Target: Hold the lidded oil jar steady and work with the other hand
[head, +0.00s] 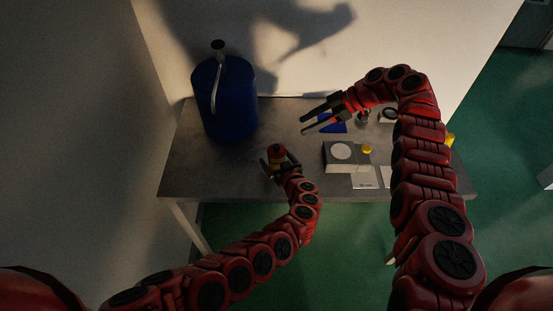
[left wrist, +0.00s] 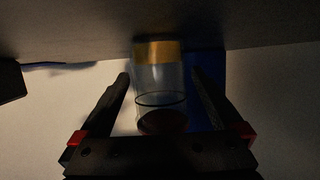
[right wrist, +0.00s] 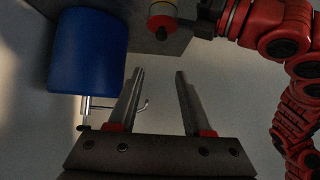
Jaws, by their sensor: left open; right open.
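The oil jar (head: 277,152) stands on the bench near its front left. In the left wrist view the jar (left wrist: 160,85) is clear glass with an amber band at the bench end and a dark lid. In the right wrist view the jar (right wrist: 162,12) shows a reddish lid with a dark knob. My left gripper (head: 275,161) is open, with one finger on each side of the jar; I cannot tell whether they touch it. My right gripper (head: 304,126) is open and empty, above the bench behind and right of the jar.
A large blue drum (head: 228,103) with a pump spout stands at the back left. A grey device with a white disc (head: 341,151), a yellow knob (head: 367,149) and a white card (head: 364,178) lie right of centre. A blue item (head: 333,127) lies under my right gripper.

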